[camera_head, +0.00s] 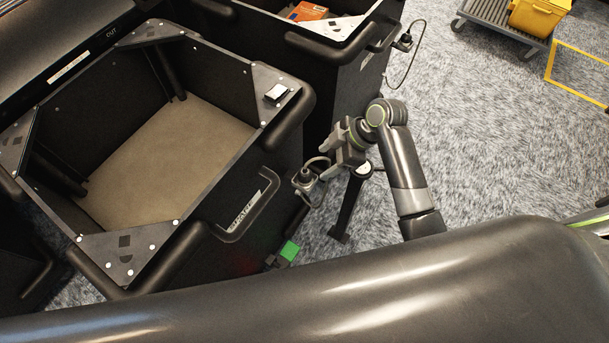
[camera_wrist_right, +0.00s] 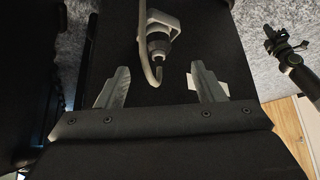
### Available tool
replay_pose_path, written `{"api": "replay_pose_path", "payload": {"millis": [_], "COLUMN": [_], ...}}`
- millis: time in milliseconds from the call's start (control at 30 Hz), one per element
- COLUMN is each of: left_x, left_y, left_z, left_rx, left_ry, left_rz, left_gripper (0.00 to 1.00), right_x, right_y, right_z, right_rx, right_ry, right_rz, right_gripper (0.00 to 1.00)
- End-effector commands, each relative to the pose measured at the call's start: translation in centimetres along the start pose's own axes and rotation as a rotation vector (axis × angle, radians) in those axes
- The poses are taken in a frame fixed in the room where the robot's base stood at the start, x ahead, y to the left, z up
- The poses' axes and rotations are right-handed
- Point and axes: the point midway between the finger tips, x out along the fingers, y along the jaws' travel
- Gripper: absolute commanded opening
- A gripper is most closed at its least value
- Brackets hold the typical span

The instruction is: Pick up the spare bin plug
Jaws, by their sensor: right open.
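A grey plug (camera_head: 304,180) with a looped cable sits at the side of the near black bin (camera_head: 215,62). In the right wrist view the plug (camera_wrist_right: 158,42) and its curved cable show ahead, roughly midway between the fingertips. My right gripper (camera_head: 326,156) is open and empty, just up and right of the plug in the head view. Its two fingers also show apart in the right wrist view (camera_wrist_right: 160,80), and I see no contact with the plug.
The near bin is empty with a brown floor. A slim black stand (camera_head: 346,208) is close below my right gripper. A second bin (camera_head: 335,75) with an orange box (camera_head: 308,11) and its own cabled plug (camera_head: 404,42) is behind.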

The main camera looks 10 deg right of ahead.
Motion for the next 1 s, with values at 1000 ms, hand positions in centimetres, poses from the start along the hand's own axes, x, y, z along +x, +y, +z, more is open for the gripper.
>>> {"api": "replay_pose_path", "payload": {"millis": [1000], "left_x": [-0.3], "left_y": [0.0], "left_z": [-0.8], "left_rx": [0.001], "left_ry": [0.012], "left_rz": [0.0], "left_gripper": [0.0], "right_x": [8.9], "right_y": [0.2], "right_z": [0.0], "right_rx": [0.001], "right_ry": [-0.002], "right_rz": [0.0], "right_gripper": [0.62]}}
